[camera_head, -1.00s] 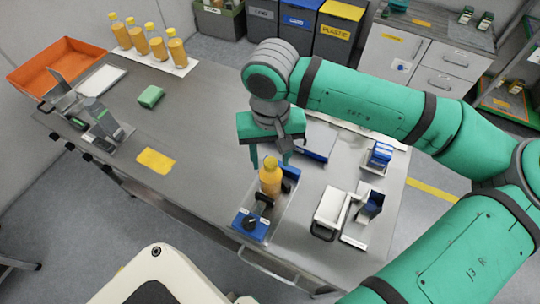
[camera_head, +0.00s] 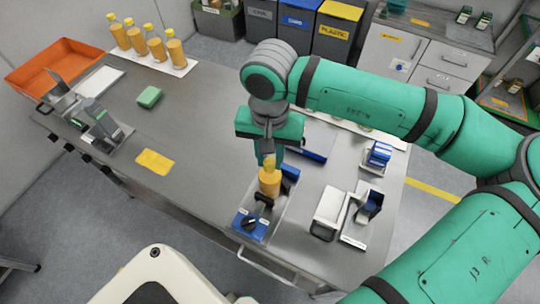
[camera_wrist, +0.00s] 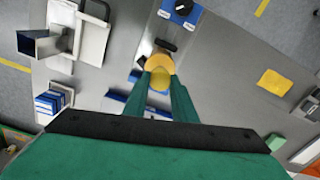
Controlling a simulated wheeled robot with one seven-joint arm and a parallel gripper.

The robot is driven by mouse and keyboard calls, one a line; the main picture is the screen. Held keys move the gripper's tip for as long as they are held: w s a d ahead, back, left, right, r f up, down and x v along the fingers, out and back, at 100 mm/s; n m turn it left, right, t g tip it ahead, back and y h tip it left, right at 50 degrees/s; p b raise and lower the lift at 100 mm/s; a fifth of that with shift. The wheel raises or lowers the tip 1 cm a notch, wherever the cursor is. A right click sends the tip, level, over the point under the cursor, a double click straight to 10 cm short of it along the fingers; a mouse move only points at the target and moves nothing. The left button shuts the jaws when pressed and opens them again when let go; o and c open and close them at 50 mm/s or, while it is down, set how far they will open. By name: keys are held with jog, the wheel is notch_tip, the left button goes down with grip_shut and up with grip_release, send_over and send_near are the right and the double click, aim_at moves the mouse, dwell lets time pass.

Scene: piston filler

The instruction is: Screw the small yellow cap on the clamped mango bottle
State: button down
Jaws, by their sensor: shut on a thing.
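The mango bottle (camera_head: 270,184) stands upright in the blue clamp fixture (camera_head: 251,223) on the steel table. It also shows in the wrist view (camera_wrist: 158,62), below my fingers. My gripper (camera_head: 269,158) is directly above the bottle, pointing down. In the wrist view my gripper (camera_wrist: 161,82) has its green fingers shut on the small yellow cap (camera_wrist: 160,80), in line with the bottle neck. The cap is at the top of the bottle. I cannot tell whether its thread is engaged.
Several filled bottles (camera_head: 145,48) stand on a white mat at the back left, by an orange tray (camera_head: 50,62). A green sponge (camera_head: 149,97) and a yellow card (camera_head: 155,161) lie on the table. White and blue holders (camera_head: 330,214) stand right of the clamp.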

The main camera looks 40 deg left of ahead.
jog(key=m, duration=0.5)
jog(key=shift+m, duration=0.3)
jog(key=m, duration=0.5)
jog(key=c, duration=1.4)
grip_release()
